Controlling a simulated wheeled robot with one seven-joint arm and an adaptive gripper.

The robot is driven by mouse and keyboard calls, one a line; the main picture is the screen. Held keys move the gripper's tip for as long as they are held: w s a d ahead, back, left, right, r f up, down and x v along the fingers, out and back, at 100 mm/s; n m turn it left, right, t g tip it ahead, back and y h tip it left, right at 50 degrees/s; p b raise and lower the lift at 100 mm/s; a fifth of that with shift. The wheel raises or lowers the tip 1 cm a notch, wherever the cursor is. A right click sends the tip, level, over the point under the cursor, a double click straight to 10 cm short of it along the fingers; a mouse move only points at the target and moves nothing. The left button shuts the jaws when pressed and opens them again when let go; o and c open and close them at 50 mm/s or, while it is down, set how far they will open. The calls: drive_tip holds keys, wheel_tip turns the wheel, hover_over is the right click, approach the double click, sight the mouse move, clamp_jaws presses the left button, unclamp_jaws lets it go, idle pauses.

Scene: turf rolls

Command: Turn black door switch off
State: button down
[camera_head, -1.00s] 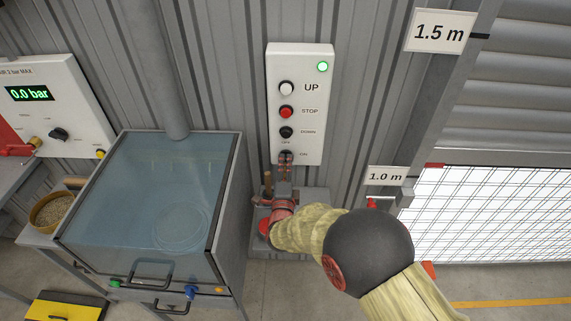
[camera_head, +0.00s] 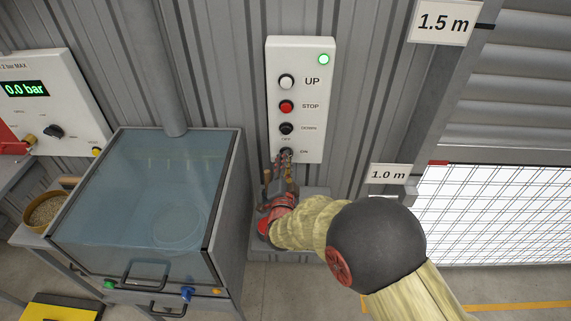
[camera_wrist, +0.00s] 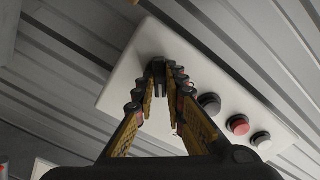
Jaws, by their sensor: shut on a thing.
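The white door control panel (camera_head: 313,70) hangs on the corrugated wall, with UP, STOP and DOWN buttons above a black switch (camera_head: 286,152) marked OFF and ON. A green lamp (camera_head: 323,59) glows at its top right. My gripper (camera_head: 284,158) reaches up to the switch from below, and its fingertips partly hide it. In the wrist view the fingers of my gripper (camera_wrist: 164,80) close on the small black switch (camera_wrist: 157,68) from both sides. The knob's exact angle is hard to read.
A glass-topped water tank (camera_head: 140,200) stands left of the panel. A gauge panel (camera_head: 50,105) reads 0.0 bar at far left. The roller door (camera_head: 520,80) with a bright grid opening is at right, beside 1.5 m and 1.0 m signs.

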drive_tip(key=n, duration=1)
drive_tip(key=shift+f+b, duration=0.15)
drive_tip(key=shift+b, duration=0.25)
drive_tip(key=shift+n, duration=0.4)
drive_tip(key=c, duration=1.8)
unclamp_jaws()
drive_tip(key=shift+c, duration=0.2)
drive_tip(key=shift+s, duration=0.1)
drive_tip(key=s, duration=1.2)
drive_tip(key=shift+a, duration=0.2)
